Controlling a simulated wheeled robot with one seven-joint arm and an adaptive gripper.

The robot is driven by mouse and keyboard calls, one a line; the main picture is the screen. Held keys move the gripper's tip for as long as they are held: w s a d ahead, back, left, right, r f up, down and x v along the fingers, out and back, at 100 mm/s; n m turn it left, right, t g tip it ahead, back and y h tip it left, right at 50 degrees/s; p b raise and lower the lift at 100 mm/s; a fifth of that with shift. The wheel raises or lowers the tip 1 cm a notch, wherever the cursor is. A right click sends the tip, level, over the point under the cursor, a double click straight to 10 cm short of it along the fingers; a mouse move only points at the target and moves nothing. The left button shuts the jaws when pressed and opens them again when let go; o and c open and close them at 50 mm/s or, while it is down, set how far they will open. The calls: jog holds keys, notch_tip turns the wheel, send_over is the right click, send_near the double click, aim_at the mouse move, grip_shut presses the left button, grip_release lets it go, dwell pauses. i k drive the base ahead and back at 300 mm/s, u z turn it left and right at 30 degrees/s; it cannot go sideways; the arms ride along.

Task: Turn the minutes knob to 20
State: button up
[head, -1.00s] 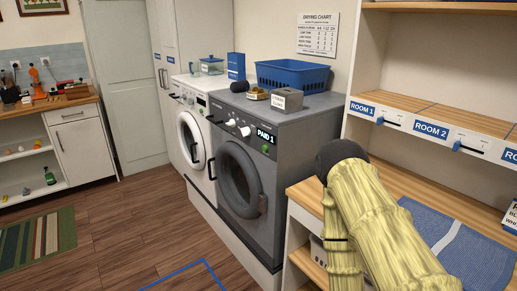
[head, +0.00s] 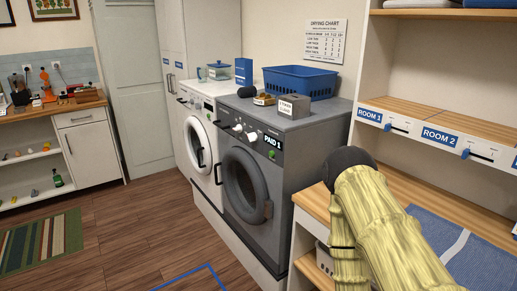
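The grey dryer (head: 285,183) stands in the middle, with its round door shut. Its front panel has small white knobs, one at the left (head: 238,128) and one nearer the display (head: 252,136). Their labels and settings are too small to read, so I cannot tell which is the minutes knob. A lit display (head: 273,141) to their right reads "PAID 1". A green button (head: 272,154) sits below it. My arm, in a pale yellow sleeve with a dark rounded joint, shows at the lower right, apart from the panel. My gripper is not visible.
A white washer (head: 197,140) stands left of the dryer. A blue basket (head: 300,84), a grey box (head: 294,106) and small items sit on the dryer. A wooden shelf unit (head: 440,190) is close at right. The wooden floor (head: 140,220) in front is mostly clear.

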aim_at(238, 128)
jog(key=u, duration=0.65)
jog(key=i, duration=1.15)
jog(key=z, duration=0.3)
